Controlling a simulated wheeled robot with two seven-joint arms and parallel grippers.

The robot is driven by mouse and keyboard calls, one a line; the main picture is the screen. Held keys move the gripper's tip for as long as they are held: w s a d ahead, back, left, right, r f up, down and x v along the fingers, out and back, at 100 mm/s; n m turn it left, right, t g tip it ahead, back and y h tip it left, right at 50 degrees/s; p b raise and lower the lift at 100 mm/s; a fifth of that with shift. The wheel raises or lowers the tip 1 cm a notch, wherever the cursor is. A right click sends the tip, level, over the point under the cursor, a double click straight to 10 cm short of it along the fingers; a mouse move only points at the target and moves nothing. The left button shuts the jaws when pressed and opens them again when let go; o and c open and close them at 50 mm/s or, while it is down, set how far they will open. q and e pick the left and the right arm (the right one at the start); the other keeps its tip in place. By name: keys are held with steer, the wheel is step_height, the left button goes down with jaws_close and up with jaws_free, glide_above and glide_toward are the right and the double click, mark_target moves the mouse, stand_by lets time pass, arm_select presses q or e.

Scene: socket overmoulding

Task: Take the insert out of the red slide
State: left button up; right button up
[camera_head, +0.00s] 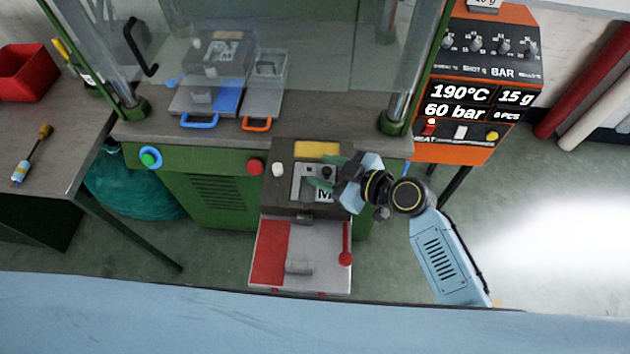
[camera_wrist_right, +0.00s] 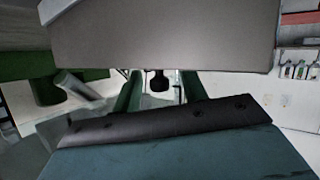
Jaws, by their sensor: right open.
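The red slide (camera_head: 270,252) is a tray at the front of the green machine, with a red left part and a pale grey right part. A small grey block (camera_head: 299,267) lies at its front middle; I cannot tell whether this is the insert. Behind it is a dark block with a light metal plate (camera_head: 301,182) marked "M". My right gripper (camera_head: 325,176) is open over this plate, its greenish fingertips close above it; contact cannot be told. In the right wrist view a large grey surface and a teal surface fill much of the picture. My left gripper is not in view.
Blue-handled (camera_head: 199,121) and orange-handled (camera_head: 257,125) slides sit behind the clear guard. An orange control box (camera_head: 468,100) stands at right. A side table (camera_head: 60,130) holds a screwdriver-like tool (camera_head: 31,155) and red bin (camera_head: 26,72).

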steer(key=shift+c, duration=0.4)
jaws_close()
steer(key=shift+r, duration=0.1)
steer(key=shift+w, duration=0.1)
